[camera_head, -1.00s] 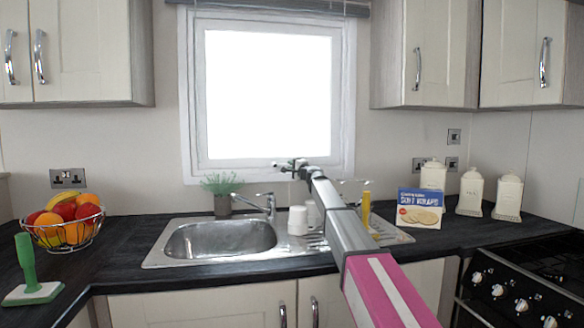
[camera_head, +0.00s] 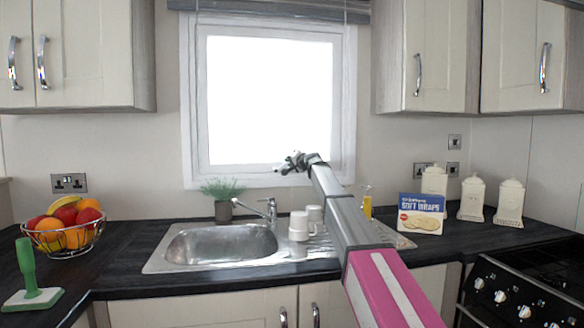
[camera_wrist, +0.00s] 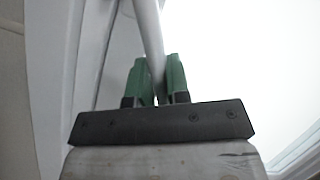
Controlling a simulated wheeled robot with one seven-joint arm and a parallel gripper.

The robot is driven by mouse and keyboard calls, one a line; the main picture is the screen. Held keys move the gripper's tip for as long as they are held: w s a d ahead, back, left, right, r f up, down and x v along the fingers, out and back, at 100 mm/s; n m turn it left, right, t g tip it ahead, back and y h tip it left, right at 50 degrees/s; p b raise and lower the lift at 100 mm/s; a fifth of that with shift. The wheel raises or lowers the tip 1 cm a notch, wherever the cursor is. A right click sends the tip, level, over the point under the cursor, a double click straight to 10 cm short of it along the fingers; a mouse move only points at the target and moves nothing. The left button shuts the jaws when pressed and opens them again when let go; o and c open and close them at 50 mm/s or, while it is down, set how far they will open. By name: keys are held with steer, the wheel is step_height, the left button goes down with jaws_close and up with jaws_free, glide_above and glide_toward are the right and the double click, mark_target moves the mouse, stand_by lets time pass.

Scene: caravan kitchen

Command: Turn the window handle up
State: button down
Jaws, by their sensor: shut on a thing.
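The window (camera_head: 268,95) has a white frame and bright glass, above the sink. My gripper (camera_head: 290,163) is at the lower edge of the window frame, right of its middle, at the end of my outstretched arm. In the wrist view, the green fingertips of my gripper (camera_wrist: 158,80) are shut on a white bar, the window handle (camera_wrist: 149,30). The handle runs up from between the fingers toward the top of the view. In the head view my gripper hides the handle, so its angle there cannot be told.
A steel sink (camera_head: 222,243) with a tap (camera_head: 268,208), a potted plant (camera_head: 222,190) and white mugs (camera_head: 299,226) lie below my arm. A fruit bowl (camera_head: 66,232) stands left. Wall cupboards (camera_head: 425,55) flank the window.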

steer(key=shift+s+a+r+n+g+h, duration=0.1)
steer(key=shift+a+r+n+g+h, duration=0.1)
steer(key=shift+a+r+n, duration=0.3)
steer(key=shift+s+a+r+n+g+h, duration=0.1)
steer(key=shift+a+r+n+h, duration=0.2)
steer(key=shift+n, duration=0.4)
steer(key=a+n, duration=0.1)
steer(key=r+n+h, duration=0.1)
steer(key=shift+s+a+r+n+h, duration=0.25)
steer(key=shift+a+n+h, duration=0.05)
steer(key=shift+a, duration=0.1)
steer(key=shift+s+a+r+n+h, duration=0.15)
steer(key=shift+a+n+h, duration=0.1)
steer(key=shift+a+n, duration=0.2)
steer(key=shift+s+a+r+n+h, duration=0.1)
steer(key=shift+a+n+h, duration=0.2)
steer(key=shift+n, duration=0.15)
steer(key=shift+s+a+n+h, duration=0.2)
steer(key=shift+a+n+h, duration=0.35)
steer(key=shift+a+n, duration=0.25)
steer(key=c, duration=1.1)
jaws_free()
steer(key=shift+a, duration=0.1)
steer(key=shift+s, duration=0.1)
